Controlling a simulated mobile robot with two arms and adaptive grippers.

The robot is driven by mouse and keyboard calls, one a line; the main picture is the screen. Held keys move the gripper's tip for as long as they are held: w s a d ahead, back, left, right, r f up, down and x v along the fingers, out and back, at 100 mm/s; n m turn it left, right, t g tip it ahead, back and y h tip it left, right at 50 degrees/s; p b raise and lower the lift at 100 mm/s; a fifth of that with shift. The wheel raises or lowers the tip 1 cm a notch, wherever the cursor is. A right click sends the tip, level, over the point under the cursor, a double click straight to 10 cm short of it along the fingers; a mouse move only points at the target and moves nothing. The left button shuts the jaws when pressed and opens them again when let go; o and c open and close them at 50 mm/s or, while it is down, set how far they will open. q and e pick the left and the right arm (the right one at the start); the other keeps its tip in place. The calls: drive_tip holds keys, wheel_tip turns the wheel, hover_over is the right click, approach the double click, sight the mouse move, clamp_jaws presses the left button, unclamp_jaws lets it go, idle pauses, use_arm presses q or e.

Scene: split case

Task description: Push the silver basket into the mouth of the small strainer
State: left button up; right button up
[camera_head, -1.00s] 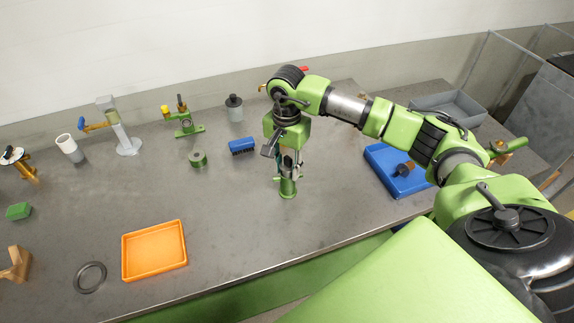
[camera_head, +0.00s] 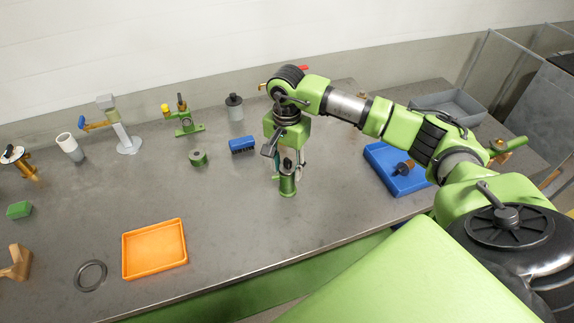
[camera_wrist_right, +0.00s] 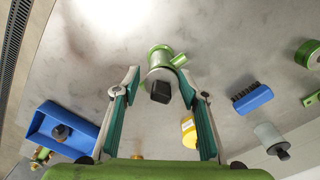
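The small strainer (camera_head: 288,187) is a green body with a side branch, upright on the bench below my right gripper (camera_head: 287,172). In the right wrist view the strainer (camera_wrist_right: 158,53) shows just beyond the fingertips. The silver basket (camera_wrist_right: 158,74), with a black square end (camera_wrist_right: 160,92) towards the camera, is at the strainer's mouth; how deep it sits I cannot tell. My right gripper (camera_wrist_right: 159,72) is open, with a finger on each side of the basket and visible gaps. My left gripper is not in view.
A blue brush (camera_head: 242,145) and a green ring-shaped part (camera_head: 198,158) lie left of the strainer. A blue tray (camera_head: 385,160) is to the right, with a grey bin (camera_head: 450,105) behind. An orange tray (camera_head: 154,249) is front left. The bench between is clear.

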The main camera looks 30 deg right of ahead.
drive_tip(key=shift+f, duration=0.15)
drive_tip(key=shift+r, duration=0.3)
wheel_tip(320, 180, up, 11)
drive_tip(key=shift+w+r, duration=0.1)
drive_tip(key=shift+r, duration=0.1)
idle(0.5)
